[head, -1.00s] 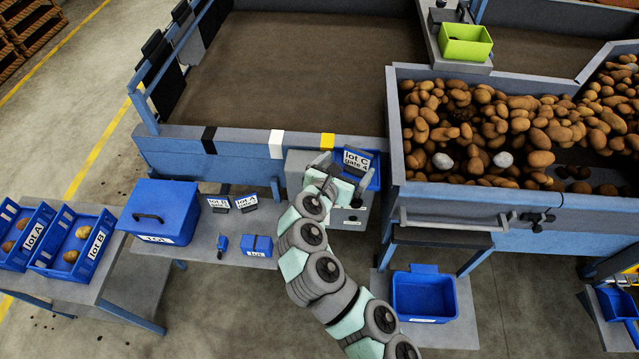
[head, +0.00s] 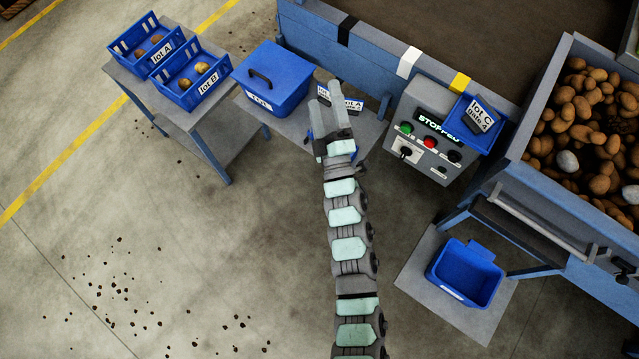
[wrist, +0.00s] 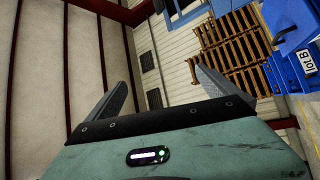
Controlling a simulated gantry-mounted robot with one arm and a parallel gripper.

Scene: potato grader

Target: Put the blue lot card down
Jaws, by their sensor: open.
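The lot C card (head: 479,115), a white label marked "lot C gate 4", stands tilted in a small blue tray (head: 459,107) on top of the grey control box. A lot A card (head: 353,104) stands on the side table, and another card beside it is partly hidden by my gripper. My gripper (head: 327,92) is over the side table, left of the control box and apart from the lot C card. In the wrist view my gripper (wrist: 165,82) is open, with nothing between its fingers.
A closed blue box (head: 272,82) stands left of my gripper. Blue crates lot A (head: 140,60) and lot B (head: 183,88) hold potatoes. The control box (head: 421,126) has buttons. A blue bin (head: 464,275) sits low at right.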

